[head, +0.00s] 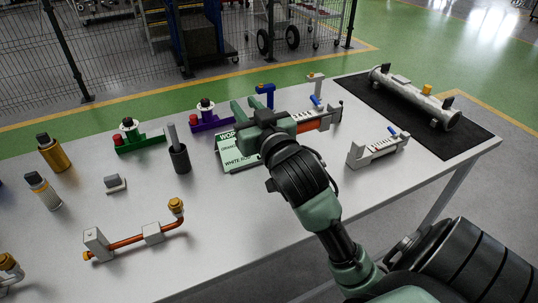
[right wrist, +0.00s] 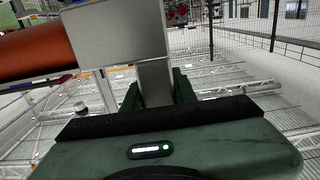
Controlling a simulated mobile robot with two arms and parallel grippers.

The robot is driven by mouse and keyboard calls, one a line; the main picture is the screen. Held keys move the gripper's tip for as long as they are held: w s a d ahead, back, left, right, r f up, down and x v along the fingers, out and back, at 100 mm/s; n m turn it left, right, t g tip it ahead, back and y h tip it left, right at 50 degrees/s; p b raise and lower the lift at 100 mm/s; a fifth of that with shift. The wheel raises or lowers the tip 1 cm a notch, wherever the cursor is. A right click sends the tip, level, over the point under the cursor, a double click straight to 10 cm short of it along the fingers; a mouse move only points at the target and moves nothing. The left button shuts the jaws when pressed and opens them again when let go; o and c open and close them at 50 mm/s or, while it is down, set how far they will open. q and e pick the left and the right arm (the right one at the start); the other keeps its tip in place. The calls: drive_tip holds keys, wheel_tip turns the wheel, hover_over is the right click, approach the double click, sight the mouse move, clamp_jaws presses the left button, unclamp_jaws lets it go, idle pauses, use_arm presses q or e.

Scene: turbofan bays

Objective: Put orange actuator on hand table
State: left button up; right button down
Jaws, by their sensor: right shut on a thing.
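The orange actuator (head: 308,127) has an orange barrel and grey end pieces; in the head view it shows just right of my right gripper (head: 287,122), which partly hides it. In the right wrist view its orange barrel (right wrist: 35,52) and grey block (right wrist: 115,35) fill the upper left, and the right gripper (right wrist: 157,88) is shut on a grey part joined to the block. I cannot tell its exact height above the long light-grey table (head: 250,215). No surface is marked as the hand table. My left gripper is not in view.
A grey part with a blue lever (head: 378,149) stands right of my arm. A black mat (head: 452,134) bears a long metal tube (head: 415,98). The front middle is clear.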

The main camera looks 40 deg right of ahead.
wheel_tip(320, 180, down, 18)
drive_tip(key=b, duration=0.2)
drive_tip(key=shift+f, duration=0.15)
drive_tip(key=shift+f+b, duration=0.1)
drive_tip(key=shift+b, duration=0.2)
drive_tip(key=shift+s+f+b, duration=0.1)
drive_tip(key=shift+f+b, duration=0.2)
drive_tip(key=shift+f, duration=0.2)
drive_tip(key=c, duration=1.1)
unclamp_jaws()
drive_tip(key=shift+f, duration=0.3)
